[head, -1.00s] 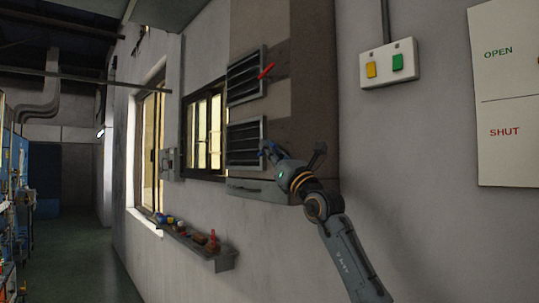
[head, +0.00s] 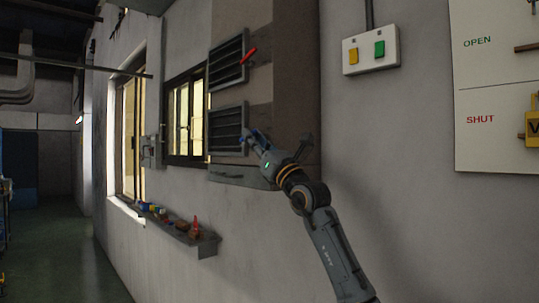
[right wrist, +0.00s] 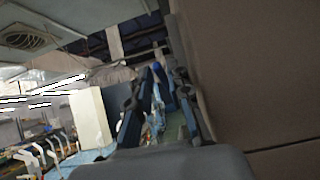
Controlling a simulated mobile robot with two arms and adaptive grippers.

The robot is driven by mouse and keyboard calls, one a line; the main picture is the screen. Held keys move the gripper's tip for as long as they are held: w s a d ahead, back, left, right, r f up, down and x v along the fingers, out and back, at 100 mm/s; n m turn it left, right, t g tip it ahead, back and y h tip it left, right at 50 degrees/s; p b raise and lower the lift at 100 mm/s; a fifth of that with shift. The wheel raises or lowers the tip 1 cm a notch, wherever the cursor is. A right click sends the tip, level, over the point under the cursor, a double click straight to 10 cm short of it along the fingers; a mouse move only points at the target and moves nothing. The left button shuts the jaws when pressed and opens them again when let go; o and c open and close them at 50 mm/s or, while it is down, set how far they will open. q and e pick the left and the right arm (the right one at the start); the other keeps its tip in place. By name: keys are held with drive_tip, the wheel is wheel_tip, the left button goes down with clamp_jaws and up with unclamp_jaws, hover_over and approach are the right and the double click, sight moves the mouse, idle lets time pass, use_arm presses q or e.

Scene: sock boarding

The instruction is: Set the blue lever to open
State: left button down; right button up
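The blue lever (head: 247,134) shows as a small blue piece at the right edge of the lower louvred vent (head: 227,131), partly hidden by my right gripper (head: 257,140). In the right wrist view, a blue tip (right wrist: 157,68) stands between the fingers of my right gripper (right wrist: 160,100), closer to the right finger. A gap shows between the fingers, so the gripper looks open around the lever. Contact cannot be made out. A wall sign (head: 500,85) reads OPEN above SHUT. My left gripper is not in view.
A red lever (head: 248,56) is on the upper vent (head: 227,65). A switch box (head: 371,50) with yellow and green buttons hangs to the right. A shelf (head: 205,243) with several small items juts out below left.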

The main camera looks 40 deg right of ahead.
drive_tip(key=v, duration=1)
drive_tip(key=shift+s, duration=0.1)
